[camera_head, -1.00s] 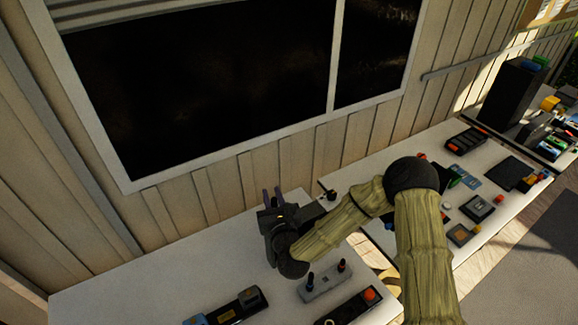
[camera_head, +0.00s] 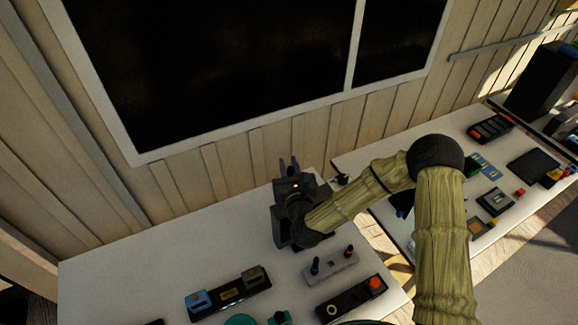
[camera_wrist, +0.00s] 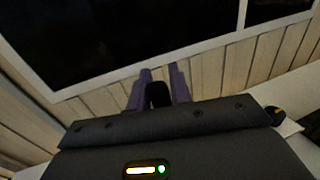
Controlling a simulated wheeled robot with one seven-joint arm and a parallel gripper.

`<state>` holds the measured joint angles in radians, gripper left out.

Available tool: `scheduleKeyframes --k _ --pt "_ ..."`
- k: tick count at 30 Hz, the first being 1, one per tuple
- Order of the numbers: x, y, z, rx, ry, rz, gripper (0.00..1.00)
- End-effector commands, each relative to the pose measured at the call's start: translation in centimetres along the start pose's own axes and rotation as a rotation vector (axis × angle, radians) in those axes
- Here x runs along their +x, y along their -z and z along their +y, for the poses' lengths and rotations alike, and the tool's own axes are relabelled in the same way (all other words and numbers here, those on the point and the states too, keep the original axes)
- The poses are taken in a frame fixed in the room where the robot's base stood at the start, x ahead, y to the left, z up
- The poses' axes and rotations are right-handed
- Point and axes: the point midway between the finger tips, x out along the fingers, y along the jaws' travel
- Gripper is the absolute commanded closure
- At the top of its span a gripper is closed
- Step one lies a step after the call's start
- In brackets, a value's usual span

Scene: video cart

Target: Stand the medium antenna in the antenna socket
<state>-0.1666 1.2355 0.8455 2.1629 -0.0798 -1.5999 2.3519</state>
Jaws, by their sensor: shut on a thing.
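My gripper (camera_head: 288,166) is over the far edge of the near white table, its purple fingers pointing toward the wall. In the wrist view its fingers (camera_wrist: 159,88) are closed around a dark, rounded piece (camera_wrist: 158,95), which I take for the medium antenna. Most of that piece is hidden by the gripper body, so its length and tilt cannot be told. A grey strip (camera_head: 330,268) with two short upright dark pegs, one blue at its foot and one red, lies on the table nearer than the gripper. I cannot make out the antenna socket for certain.
A black box with a blue block (camera_head: 228,294) and a black box with an orange button (camera_head: 352,298) lie at the table's front. The left of the white table (camera_head: 110,270) is bare. A second table with several devices stands right, across a gap. The window wall is behind.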

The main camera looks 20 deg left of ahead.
Motion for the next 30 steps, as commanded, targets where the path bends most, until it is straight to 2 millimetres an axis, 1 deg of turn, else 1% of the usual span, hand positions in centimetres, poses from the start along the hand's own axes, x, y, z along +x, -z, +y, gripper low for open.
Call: scheduleKeyframes --k 1,16,21,30 --pt "0.0 0.9 0.0 0.000 0.000 0.001 1.00" --pt "0.0 4.8 0.0 0.000 0.001 0.000 1.00" --pt "0.0 5.5 0.0 0.000 0.000 0.000 1.00" --pt "0.0 5.5 0.0 0.000 0.001 0.000 1.00"
